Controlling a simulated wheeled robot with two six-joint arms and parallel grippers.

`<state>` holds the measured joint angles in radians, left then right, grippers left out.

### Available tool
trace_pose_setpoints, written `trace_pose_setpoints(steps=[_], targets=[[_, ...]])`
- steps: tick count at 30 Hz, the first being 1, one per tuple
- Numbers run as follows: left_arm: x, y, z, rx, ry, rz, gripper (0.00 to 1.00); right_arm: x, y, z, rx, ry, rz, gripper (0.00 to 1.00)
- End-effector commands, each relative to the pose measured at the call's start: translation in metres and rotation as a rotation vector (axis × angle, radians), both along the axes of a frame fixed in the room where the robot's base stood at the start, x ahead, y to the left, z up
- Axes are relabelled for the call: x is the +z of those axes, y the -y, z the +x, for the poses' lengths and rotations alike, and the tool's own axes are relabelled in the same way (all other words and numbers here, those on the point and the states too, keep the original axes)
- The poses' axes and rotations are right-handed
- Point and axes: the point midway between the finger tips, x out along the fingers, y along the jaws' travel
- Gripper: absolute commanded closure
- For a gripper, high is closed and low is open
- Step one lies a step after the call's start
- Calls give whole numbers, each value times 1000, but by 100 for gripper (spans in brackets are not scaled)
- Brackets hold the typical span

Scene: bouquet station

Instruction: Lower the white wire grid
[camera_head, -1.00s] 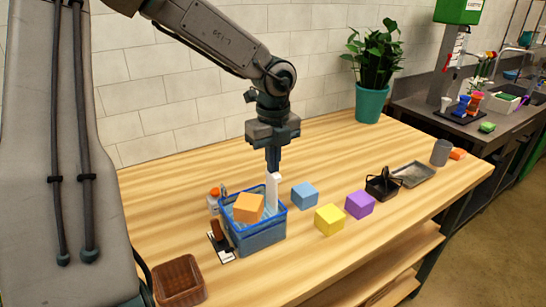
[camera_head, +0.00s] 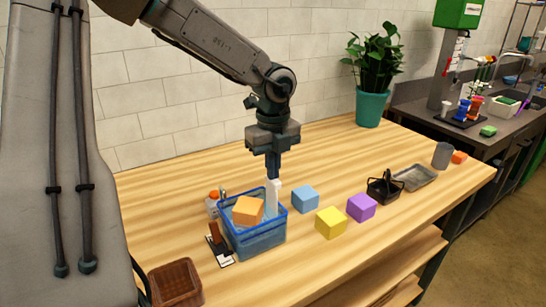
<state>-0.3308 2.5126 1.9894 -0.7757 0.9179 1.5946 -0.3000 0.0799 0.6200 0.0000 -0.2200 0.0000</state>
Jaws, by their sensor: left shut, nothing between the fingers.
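No white wire grid is plain in the head view. A narrow white upright piece (camera_head: 272,198) stands at the back of the blue basket (camera_head: 257,242), directly under my left gripper (camera_head: 273,176); I cannot tell whether it is part of a grid. My left gripper points straight down, with its fingers shut and nothing held between them. Its tips are at the top of the white piece; whether they touch it is unclear. An orange block (camera_head: 247,211) lies tilted in the basket. My right gripper is not in view.
Blue (camera_head: 305,199), yellow (camera_head: 331,222) and purple (camera_head: 361,207) cubes lie right of the basket. A brown basket (camera_head: 176,284) is at front left. A black caddy (camera_head: 384,189) and a grey tray (camera_head: 415,178) stand further right. A potted plant (camera_head: 371,107) is at the back.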

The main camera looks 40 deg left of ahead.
Motion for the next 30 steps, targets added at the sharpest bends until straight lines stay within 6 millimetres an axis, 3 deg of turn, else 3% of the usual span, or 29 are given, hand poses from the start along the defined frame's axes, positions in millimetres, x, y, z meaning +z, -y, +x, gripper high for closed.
trace_pose_setpoints(steps=[13, 20, 30], targets=[[-13, 0, 0, 0, 0, -1, 100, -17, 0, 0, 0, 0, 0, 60], [-5, 0, 0, 0, 1, 0, 100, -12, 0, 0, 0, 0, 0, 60], [22, 0, 0, 0, 1, 0, 100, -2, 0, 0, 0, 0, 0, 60]])
